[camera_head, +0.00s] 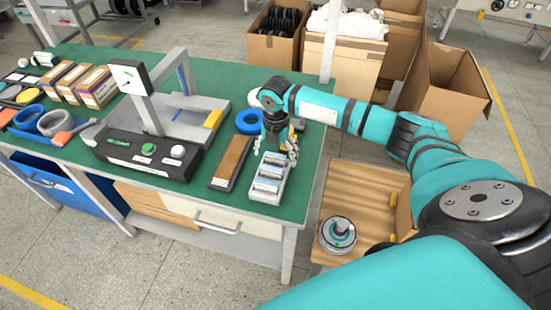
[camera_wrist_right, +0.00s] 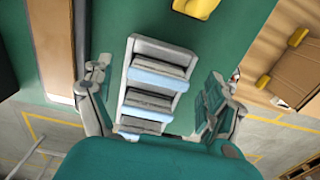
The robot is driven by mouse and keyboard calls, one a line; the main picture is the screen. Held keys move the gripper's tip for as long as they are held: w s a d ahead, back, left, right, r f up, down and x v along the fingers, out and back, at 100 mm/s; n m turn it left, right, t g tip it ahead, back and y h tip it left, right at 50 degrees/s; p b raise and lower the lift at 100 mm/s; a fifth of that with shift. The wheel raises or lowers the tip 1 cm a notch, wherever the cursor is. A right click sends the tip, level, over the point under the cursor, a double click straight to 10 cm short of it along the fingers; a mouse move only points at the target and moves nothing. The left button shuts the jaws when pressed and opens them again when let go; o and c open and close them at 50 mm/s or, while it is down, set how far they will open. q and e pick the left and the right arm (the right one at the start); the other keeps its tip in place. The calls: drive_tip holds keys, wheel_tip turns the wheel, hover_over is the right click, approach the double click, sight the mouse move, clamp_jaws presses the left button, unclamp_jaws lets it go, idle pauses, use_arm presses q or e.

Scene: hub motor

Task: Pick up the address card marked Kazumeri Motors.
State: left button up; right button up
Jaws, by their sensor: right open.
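A grey card rack (camera_head: 281,188) stands at the front right of the green table, with several cards (camera_head: 268,171) in its slots. The rack (camera_wrist_right: 152,46) also shows in the right wrist view, where the cards (camera_wrist_right: 152,80) have pale blue edges. I cannot read any marking, so I cannot tell which card is Kazumeri Motors. My right gripper (camera_head: 279,147) is above the rack's far end, pointing down. In the wrist view its fingers (camera_wrist_right: 158,75) are spread to either side of the rack, with nothing between them that it grips. My left gripper is not in view.
A brown wooden block (camera_head: 231,163) lies left of the rack and a blue ring (camera_head: 249,121) behind it. A test stand (camera_head: 140,150) with buttons is further left. Past the table's right edge, a motor part (camera_head: 338,234) sits in a wooden box (camera_head: 362,196).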

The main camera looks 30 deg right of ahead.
drive_tip(key=shift+f, duration=0.75)
drive_tip(key=c, duration=1)
drive_tip(key=shift+c, duration=0.2)
